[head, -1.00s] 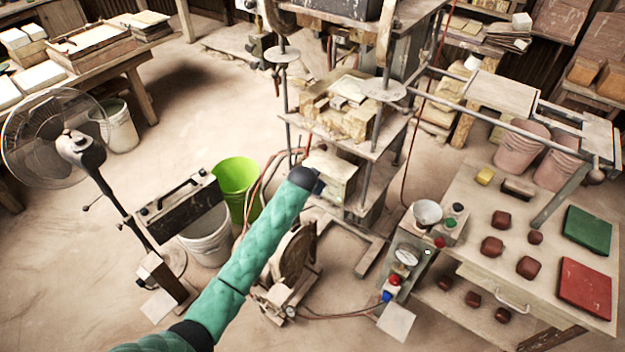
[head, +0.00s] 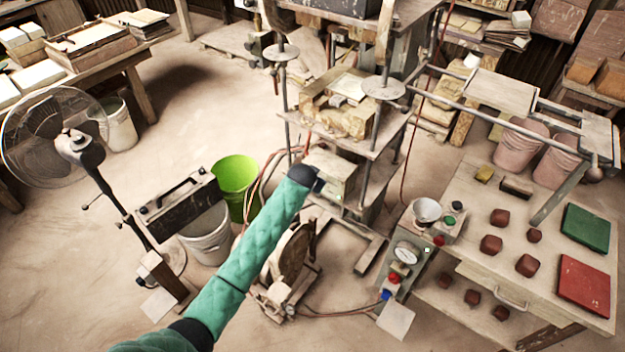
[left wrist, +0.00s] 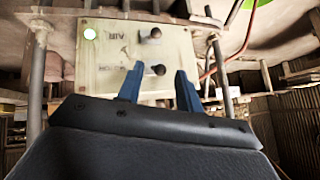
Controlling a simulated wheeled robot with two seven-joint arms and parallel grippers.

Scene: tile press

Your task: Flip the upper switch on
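The pale switch box (head: 335,170) hangs on the press frame, just beyond my left gripper (head: 319,181) in the head view. The left wrist view appears upside down, with the floor at the top. The upper switch (left wrist: 158,69) therefore shows lower in that picture. My left gripper (left wrist: 160,80) is open, with its blue fingertips on either side of this knob; I cannot tell whether they touch it. The lower switch (left wrist: 151,35) is clear of the fingers. My right gripper is out of view.
Press rods (head: 287,105) stand close around the box, and red hoses (head: 258,185) run beside it. A green bucket (head: 237,178) and a fan (head: 72,142) stand to the left. A table (head: 470,225) with clay blocks and tiles is at the right.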

